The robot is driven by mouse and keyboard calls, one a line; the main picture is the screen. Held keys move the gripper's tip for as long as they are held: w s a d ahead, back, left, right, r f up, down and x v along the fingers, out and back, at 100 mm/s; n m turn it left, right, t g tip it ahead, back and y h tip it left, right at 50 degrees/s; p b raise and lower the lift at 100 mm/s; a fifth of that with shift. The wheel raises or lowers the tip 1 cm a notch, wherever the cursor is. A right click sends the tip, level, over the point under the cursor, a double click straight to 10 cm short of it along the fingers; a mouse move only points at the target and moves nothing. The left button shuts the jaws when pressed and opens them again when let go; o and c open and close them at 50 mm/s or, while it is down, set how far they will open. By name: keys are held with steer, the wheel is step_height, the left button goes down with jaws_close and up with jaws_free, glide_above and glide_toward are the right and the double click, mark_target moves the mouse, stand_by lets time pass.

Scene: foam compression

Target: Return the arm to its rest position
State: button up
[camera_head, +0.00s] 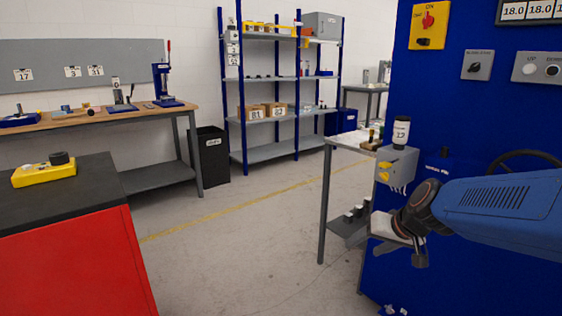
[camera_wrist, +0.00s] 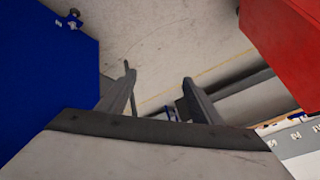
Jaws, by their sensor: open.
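My blue arm (camera_head: 510,210) reaches in from the right in the head view, in front of the blue machine. Its dark wrist joint and my gripper (camera_head: 418,258) hang at its left end, where the fingers are small and hard to make out. In the wrist view my gripper (camera_wrist: 160,85) shows two grey fingers spread apart with nothing between them. Concrete floor shows behind the gap.
A blue machine (camera_head: 460,80) with switches and a handwheel stands close on the right. A red cabinet (camera_head: 75,265) with a dark top is at lower left. A small grey table (camera_head: 350,145) stands beside the machine. Open floor (camera_head: 240,250) lies in the middle.

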steer(key=s+d+g+h, duration=0.1)
steer(key=s+d, duration=0.2)
steer(key=s, duration=0.8)
steer(key=s+d+n+g+h, duration=0.1)
steer(key=s+d+h, duration=0.1)
steer(key=s, duration=1)
steer(key=shift+s+d+f+h, duration=0.25)
steer(key=shift+d+f+h, duration=0.05)
steer(key=shift+d+f, duration=0.15)
